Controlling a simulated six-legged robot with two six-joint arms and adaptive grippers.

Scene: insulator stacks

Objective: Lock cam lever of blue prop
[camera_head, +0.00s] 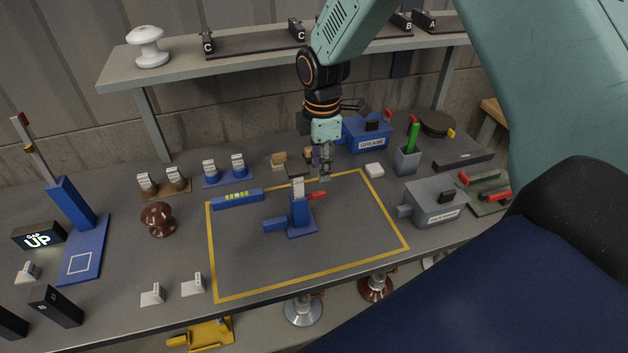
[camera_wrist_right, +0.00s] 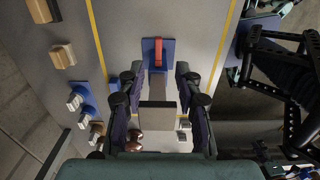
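The blue prop (camera_head: 300,219) stands upright on the bench inside the yellow outline. A light scaled post with a dark top plate rises from it, a blue handle (camera_head: 274,224) sticks out left, and its red cam lever (camera_head: 317,195) points right. In the right wrist view the red lever (camera_wrist_right: 158,52) lies over the blue base, beyond the grey top plate (camera_wrist_right: 157,118). My right gripper (camera_head: 322,165) is above and just behind the prop. In its wrist view the fingers are apart, with the top plate appearing between them; contact cannot be told.
A blue level bar (camera_head: 237,198) lies left of the prop. A grey box (camera_head: 436,204), a cup with a green item (camera_head: 407,160) and a blue grease box (camera_head: 367,135) stand right and behind. A brown insulator (camera_head: 158,219) is left. The front of the outlined area is clear.

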